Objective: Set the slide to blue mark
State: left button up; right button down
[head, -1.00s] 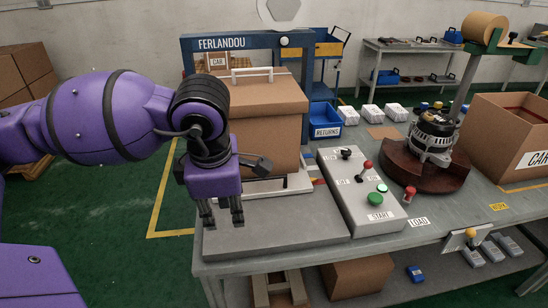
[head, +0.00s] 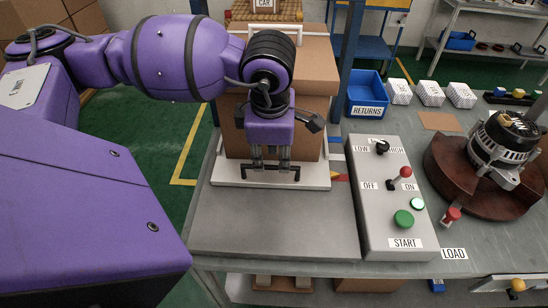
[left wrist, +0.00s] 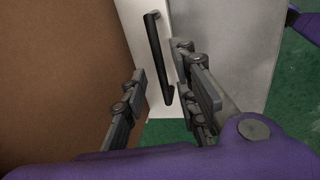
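The slide is a white plate (head: 225,175) under a cardboard box (head: 310,105), with a black bar handle (head: 270,182) on its front edge. The handle also shows in the left wrist view (left wrist: 157,55). A yellow pointer (head: 334,176) on the slide's right side is by the red mark (head: 342,177). The blue mark (head: 335,140) is farther back, past a white band. My left gripper (head: 271,168) is open at the handle. In the left wrist view its fingers (left wrist: 165,90) are on either side of the handle; contact is unclear. My right gripper is not in view.
A grey control box (head: 375,225) with levers and a green START button stands right of the slide. An alternator (head: 500,148) sits on a round brown base farther right. A blue RETURNS bin (head: 366,95) is behind. The grey plate (head: 275,225) in front is clear.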

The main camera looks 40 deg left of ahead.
aim_at(273, 167)
pick_arm(q)
jog(key=shift+w+a+f, duration=0.1)
jog(key=shift+w+f, duration=0.1)
jog(key=shift+f, duration=0.55)
jog(key=shift+w+a+f, duration=0.1)
jog(key=shift+w+f, duration=0.05)
jog(key=shift+f, duration=0.6)
grip_shut()
jog(key=shift+w, duration=0.1)
